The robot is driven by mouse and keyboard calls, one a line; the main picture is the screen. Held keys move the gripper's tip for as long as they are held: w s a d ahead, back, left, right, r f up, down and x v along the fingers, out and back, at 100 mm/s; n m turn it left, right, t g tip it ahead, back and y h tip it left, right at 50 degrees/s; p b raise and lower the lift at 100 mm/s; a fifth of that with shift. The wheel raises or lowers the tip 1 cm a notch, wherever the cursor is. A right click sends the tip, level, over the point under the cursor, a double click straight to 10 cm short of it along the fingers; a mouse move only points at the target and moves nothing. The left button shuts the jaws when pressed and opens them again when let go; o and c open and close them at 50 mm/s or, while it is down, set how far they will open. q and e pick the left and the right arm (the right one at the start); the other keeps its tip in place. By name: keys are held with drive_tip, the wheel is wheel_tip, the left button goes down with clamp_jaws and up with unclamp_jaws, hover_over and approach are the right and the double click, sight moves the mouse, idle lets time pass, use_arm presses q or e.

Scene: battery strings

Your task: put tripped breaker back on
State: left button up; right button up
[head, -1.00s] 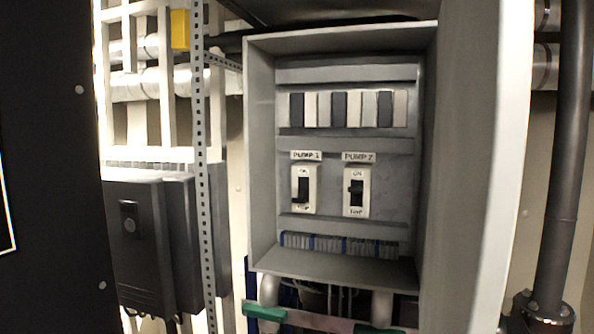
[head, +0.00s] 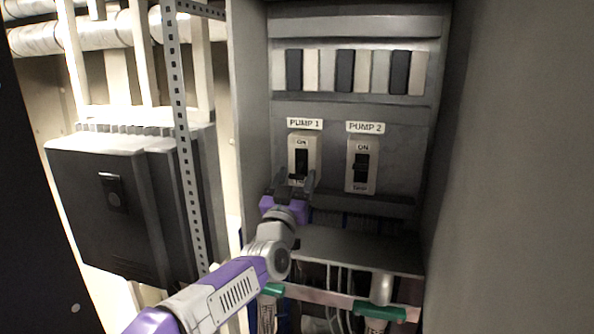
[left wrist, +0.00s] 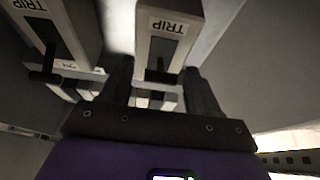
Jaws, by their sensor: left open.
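The PUMP 1 breaker (head: 304,153) is a pale housing with a dark toggle and an ON label above it, inside the grey cabinet. The similar PUMP 2 breaker (head: 361,166) stands to its right, its dark toggle sticking out near mid-slot. My left gripper (head: 292,183) is open just below and in front of the PUMP 1 breaker, hiding its lower end. In the left wrist view the open fingers (left wrist: 160,88) straddle one breaker (left wrist: 168,40) marked TRIP, with a second breaker (left wrist: 65,35) to the left. Contact cannot be told. My right gripper is not in view.
Cabinet side walls (head: 250,120) close in on both sides. A row of dark and pale modules (head: 345,71) sits above the breakers. Below are the cabinet's bottom ledge (head: 350,248) and green-handled pipes (head: 380,310). A dark box (head: 110,200) hangs at left.

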use_arm(q)
drive_tip(key=shift+w+r, duration=0.15)
drive_tip(key=shift+w, duration=0.25)
drive_tip(key=c, duration=1)
drive_tip(key=r+g+p, duration=0.1)
drive_tip(key=p, duration=0.2)
drive_tip(key=g+p, duration=0.1)
drive_tip(key=p, duration=0.2)
drive_tip(key=shift+s+r, duration=0.15)
drive_tip(key=shift+r, duration=0.2)
drive_tip(key=shift+c, duration=0.2)
drive_tip(key=shift+g, duration=0.5)
drive_tip(key=shift+f+g+y, duration=0.2)
drive_tip(key=shift+g+y, duration=0.1)
drive_tip(key=shift+g, duration=0.1)
drive_tip(key=shift+r, duration=0.1)
